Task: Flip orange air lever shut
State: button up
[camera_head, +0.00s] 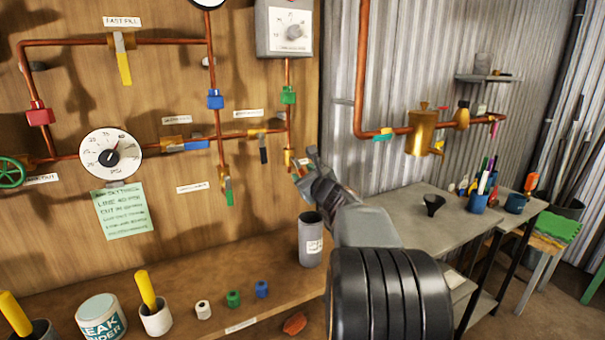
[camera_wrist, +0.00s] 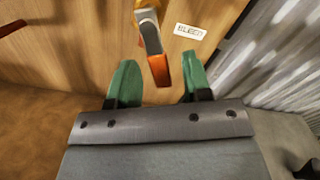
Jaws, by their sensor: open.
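The orange lever (camera_wrist: 160,68) shows in the wrist view, hanging from a brass valve body (camera_wrist: 147,8) on the wood panel. Its tip points down toward my gripper and slightly right. My gripper (camera_wrist: 160,88) is open, with one green fingertip on each side of the lever's end and gaps on both sides. Whether either finger touches it I cannot tell. In the head view my gripper (camera_head: 311,160) is at the panel's right edge, below the green fitting, and mostly hides the lever.
A small white label (camera_wrist: 190,31) sits right of the lever. A black-handled valve (camera_head: 263,149) and a green-handled valve (camera_head: 228,190) are close on the left. A grey canister (camera_head: 311,240) stands below on the wooden shelf. The grey bench (camera_head: 395,215) is at right.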

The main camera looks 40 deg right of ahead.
jog(key=shift+w, duration=0.8)
jog(key=shift+c, duration=0.3)
grip_shut()
jog(key=shift+d, duration=0.1)
